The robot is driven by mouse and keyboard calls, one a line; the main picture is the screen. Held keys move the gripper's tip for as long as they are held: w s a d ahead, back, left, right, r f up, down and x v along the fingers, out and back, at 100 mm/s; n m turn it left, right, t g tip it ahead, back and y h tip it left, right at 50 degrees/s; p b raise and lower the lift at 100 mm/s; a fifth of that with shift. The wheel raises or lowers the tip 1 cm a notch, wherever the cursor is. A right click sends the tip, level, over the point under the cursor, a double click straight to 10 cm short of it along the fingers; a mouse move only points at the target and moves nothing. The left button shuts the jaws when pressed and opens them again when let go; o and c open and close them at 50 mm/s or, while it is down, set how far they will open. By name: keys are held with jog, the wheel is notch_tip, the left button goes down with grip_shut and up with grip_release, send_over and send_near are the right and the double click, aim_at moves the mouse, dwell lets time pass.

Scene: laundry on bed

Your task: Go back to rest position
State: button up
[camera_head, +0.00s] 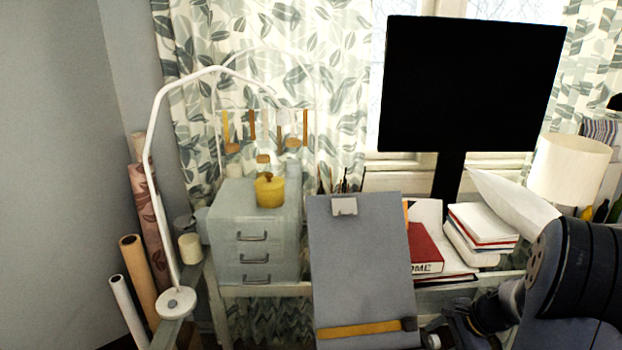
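My dark arm (575,270) is folded in the lower right corner, in front of the right part of the desk. Smaller dark parts at its lower left, near the bottom edge, look like the wrist and my gripper (466,326). The fingertips cannot be made out, so I cannot tell whether it is open or shut. No held object can be made out. No bed or laundry shows in this view.
A desk carries a grey drawer unit (254,238) with a yellow pot (270,190), stacked books (482,232), a red book (425,248) and a black monitor (470,85). A white lamp (176,302) and paper rolls (140,270) stand left. A lampshade (568,170) is right.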

jog(key=shift+t+b, duration=0.6)
jog(key=shift+b, duration=0.25)
jog(key=shift+s, duration=0.1)
